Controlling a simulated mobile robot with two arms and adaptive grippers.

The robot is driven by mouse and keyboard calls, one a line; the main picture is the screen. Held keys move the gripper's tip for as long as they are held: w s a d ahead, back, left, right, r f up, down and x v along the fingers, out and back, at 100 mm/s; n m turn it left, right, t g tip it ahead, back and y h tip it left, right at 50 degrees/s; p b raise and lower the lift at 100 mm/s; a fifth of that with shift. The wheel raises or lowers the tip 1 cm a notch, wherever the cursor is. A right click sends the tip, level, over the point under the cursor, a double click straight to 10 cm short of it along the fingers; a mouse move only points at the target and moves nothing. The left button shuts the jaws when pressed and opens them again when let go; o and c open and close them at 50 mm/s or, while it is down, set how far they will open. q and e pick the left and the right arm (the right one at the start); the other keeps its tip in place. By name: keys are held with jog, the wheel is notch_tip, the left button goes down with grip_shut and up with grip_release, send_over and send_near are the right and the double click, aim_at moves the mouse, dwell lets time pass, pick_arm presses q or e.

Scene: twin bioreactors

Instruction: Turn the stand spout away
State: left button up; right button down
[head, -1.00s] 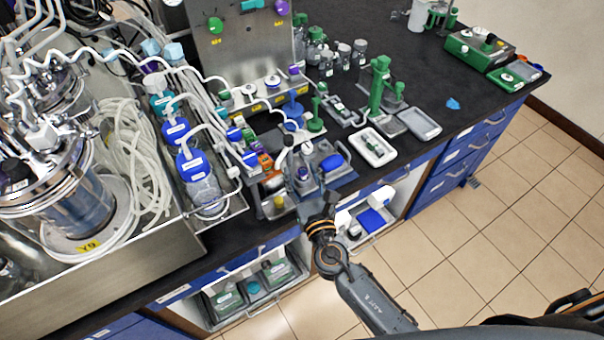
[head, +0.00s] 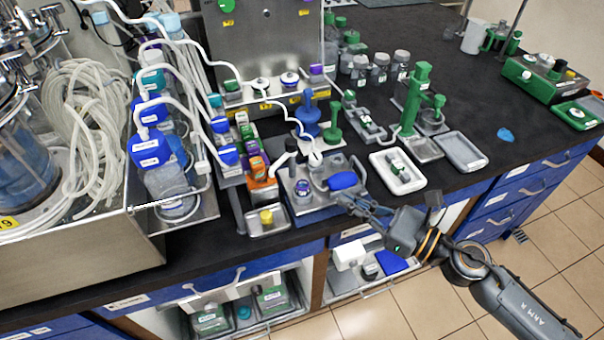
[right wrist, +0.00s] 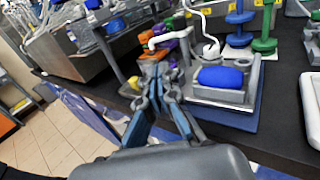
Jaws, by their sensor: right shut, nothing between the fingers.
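A small grey station (head: 305,212) sits near the bench's front edge, with a round blue-labelled cap (head: 302,188) and a blue oval pad (head: 343,181) on it. A dark upright with a bent spout (head: 290,147) rises at its back left. A pale bent spout (right wrist: 170,37) shows in the right wrist view above the coloured blocks; I take it to be the same one. My right gripper (head: 345,200) is shut and empty at the station's front right, beside the blue pad. In the right wrist view its fingertips (right wrist: 160,72) are apart from the spout. My left gripper is out of view.
An orange-fronted rack (head: 262,188) and a small tray with a yellow cap (head: 267,222) stand left of the station. A white tray (head: 397,172) and a green stand (head: 414,100) are to the right. A white tube (head: 300,125) hangs over the station.

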aim_at(281, 165)
jog(key=p+x, duration=0.5)
jog(key=x, duration=0.8)
jog(key=shift+r, duration=0.1)
jog(key=shift+w+a+p, duration=0.25)
jog(key=shift+a+p, duration=0.05)
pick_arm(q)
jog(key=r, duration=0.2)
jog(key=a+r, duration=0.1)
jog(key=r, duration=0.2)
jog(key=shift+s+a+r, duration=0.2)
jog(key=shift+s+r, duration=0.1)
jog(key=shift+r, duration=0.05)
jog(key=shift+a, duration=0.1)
pick_arm(e)
jog(key=shift+w+a, duration=0.2)
jog(key=shift+a, duration=0.35)
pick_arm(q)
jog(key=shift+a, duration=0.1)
